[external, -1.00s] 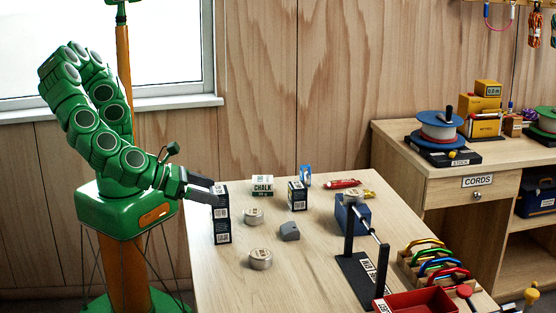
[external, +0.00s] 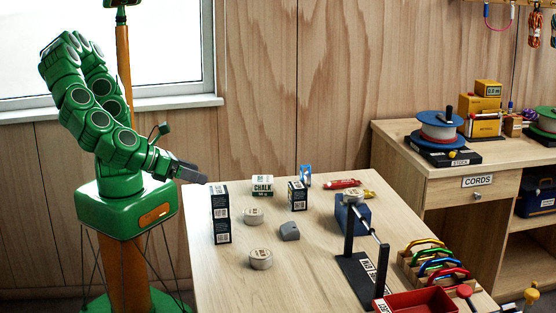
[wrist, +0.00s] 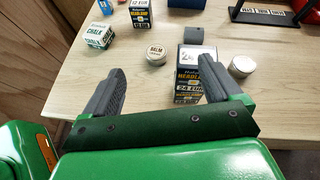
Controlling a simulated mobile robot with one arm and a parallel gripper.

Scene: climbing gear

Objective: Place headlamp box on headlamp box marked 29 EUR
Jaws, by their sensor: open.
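Two dark headlamp boxes form an upright stack at the table's left edge in the external view: the upper box (external: 220,196) rests on the lower box (external: 221,229). In the wrist view the upper box (wrist: 190,72) shows a white top reading 24 and "24 EUR" on its front. The lower box's price cannot be read. Another headlamp box (external: 297,195) stands apart farther back; its price is unclear in the wrist view (wrist: 141,14). My gripper (external: 204,180) is open and empty, just above and left of the stack, apart from it.
A chalk box (external: 262,186), two round tins (external: 253,216) (external: 260,259) and a grey block (external: 289,231) stand near the stack. A black stand (external: 361,280), a red tray (external: 420,302) and coloured carabiners (external: 440,265) fill the right side. The front left tabletop is clear.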

